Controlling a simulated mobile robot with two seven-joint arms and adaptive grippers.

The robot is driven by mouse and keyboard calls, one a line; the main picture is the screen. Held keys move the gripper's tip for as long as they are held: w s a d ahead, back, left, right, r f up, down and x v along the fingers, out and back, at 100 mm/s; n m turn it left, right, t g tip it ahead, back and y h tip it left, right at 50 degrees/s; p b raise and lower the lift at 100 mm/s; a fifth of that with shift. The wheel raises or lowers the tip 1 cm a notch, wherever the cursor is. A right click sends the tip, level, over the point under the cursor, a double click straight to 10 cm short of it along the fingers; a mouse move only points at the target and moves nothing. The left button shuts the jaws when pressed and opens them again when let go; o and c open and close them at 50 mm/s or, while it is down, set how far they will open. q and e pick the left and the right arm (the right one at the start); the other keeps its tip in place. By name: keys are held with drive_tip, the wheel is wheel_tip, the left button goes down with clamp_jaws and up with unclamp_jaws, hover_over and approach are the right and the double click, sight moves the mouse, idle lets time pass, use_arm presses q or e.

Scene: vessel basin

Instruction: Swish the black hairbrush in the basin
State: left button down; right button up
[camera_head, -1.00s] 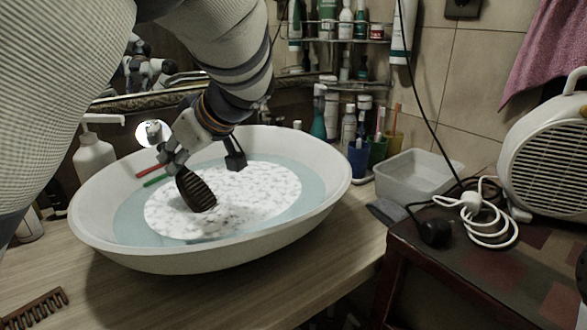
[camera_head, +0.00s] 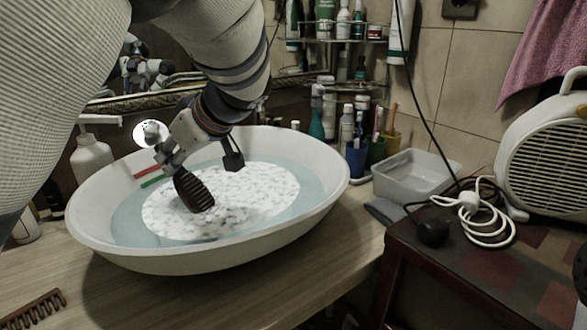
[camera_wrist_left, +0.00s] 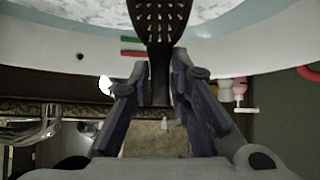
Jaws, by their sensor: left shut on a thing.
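The black hairbrush (camera_head: 194,191) hangs bristle head down over the white basin (camera_head: 290,238), at the foam patch (camera_head: 250,190) on the bluish water. I cannot tell how deep its head dips. My left gripper (camera_head: 178,165) is shut on its handle. In the left wrist view the brush (camera_wrist_left: 159,22) points up and away between the fingers of my left gripper (camera_wrist_left: 160,88), with the bristles showing. My right gripper is not in view.
A red and a green toothbrush-like stick (camera_head: 150,181) lie at the basin's left inner wall. A brown comb (camera_head: 34,308) lies front left. A white soap bottle (camera_head: 92,155), a clear tub (camera_head: 410,176) and a fan heater (camera_head: 548,150) with cables stand around the basin.

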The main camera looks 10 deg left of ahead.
use_arm(q)
drive_tip(key=shift+s+a, duration=0.1)
drive_tip(key=shift+s, duration=0.05)
drive_tip(key=shift+s+a+r, duration=0.1)
drive_tip(key=shift+s+a, duration=0.2)
drive_tip(key=shift+s, duration=0.05)
idle(0.3)
drive_tip(key=shift+w+d, duration=0.4)
drive_tip(key=shift+w, duration=0.1)
wheel_tip(320, 180, up, 12)
idle(0.8)
idle(0.9)
